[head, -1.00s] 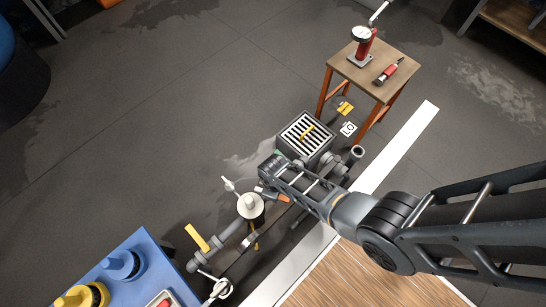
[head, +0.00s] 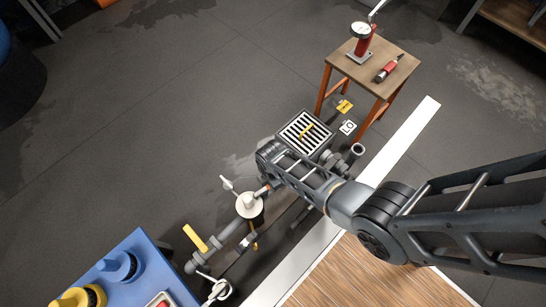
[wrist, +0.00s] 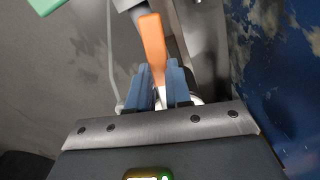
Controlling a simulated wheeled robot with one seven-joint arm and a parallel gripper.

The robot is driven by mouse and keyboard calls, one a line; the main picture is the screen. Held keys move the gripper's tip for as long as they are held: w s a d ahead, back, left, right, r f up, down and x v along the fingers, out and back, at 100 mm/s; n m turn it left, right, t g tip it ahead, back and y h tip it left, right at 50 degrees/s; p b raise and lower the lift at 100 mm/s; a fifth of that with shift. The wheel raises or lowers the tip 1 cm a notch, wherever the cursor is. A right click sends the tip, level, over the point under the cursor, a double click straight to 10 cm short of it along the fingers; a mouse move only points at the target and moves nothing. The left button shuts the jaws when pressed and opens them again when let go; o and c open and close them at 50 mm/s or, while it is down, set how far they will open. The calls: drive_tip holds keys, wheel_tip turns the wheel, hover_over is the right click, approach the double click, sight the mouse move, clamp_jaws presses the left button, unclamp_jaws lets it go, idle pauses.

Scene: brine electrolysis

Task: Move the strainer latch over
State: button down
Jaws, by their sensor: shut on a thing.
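The strainer appears as a white round-topped pot (head: 247,207) on the pipe run in the head view. An orange bar, which looks like the strainer latch (wrist: 152,42), shows large in the wrist view. My gripper (wrist: 159,88) has its two blue fingers closed on the lower end of this bar. In the head view my gripper (head: 265,189) is beside the top of the strainer, on its right, partly hidden by my arm. I cannot tell how the latch joins the pot, as the arm and fingers cover that part.
A floor grate (head: 303,136) lies behind my arm, with pipe fittings close by. A yellow valve handle (head: 195,238) sits on the pipe at the left. A blue unit (head: 137,262) stands at the lower left. A wooden stool (head: 378,67) holds a red gauge pump.

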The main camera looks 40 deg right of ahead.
drive_tip(key=shift+w+n, duration=0.35)
drive_tip(key=shift+n, duration=0.75)
drive_tip(key=c, duration=1)
unclamp_jaws()
drive_tip(key=shift+w, duration=0.1)
drive_tip(key=shift+c, duration=0.2)
wheel_tip(320, 180, up, 8)
drive_tip(key=p, duration=0.2)
drive_tip(key=shift+p, duration=0.3)
drive_tip(key=shift+f, duration=0.15)
